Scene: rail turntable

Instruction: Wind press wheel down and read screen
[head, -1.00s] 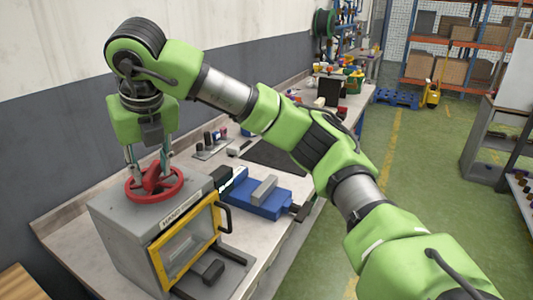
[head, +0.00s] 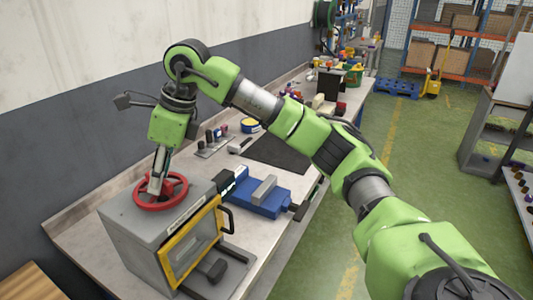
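The red press wheel (head: 178,200) lies flat on top of a grey hand press (head: 137,239) with a yellow-framed front window (head: 190,250). My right gripper (head: 156,187) points down over the left part of the wheel, its fingertips at the rim and spokes. The fingers are seen nearly in line, so their gap and exact contact are hidden. A small dark unit with a pale blue screen (head: 238,177) stands behind the press's right side; its screen is seen at a steep angle and is unreadable. My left gripper is out of view.
A blue vise (head: 258,201) sits right of the press on the bench (head: 80,225). A dark mat (head: 280,153) and small tools lie farther back. The wall runs along the left. Green floor (head: 420,180) is open at right.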

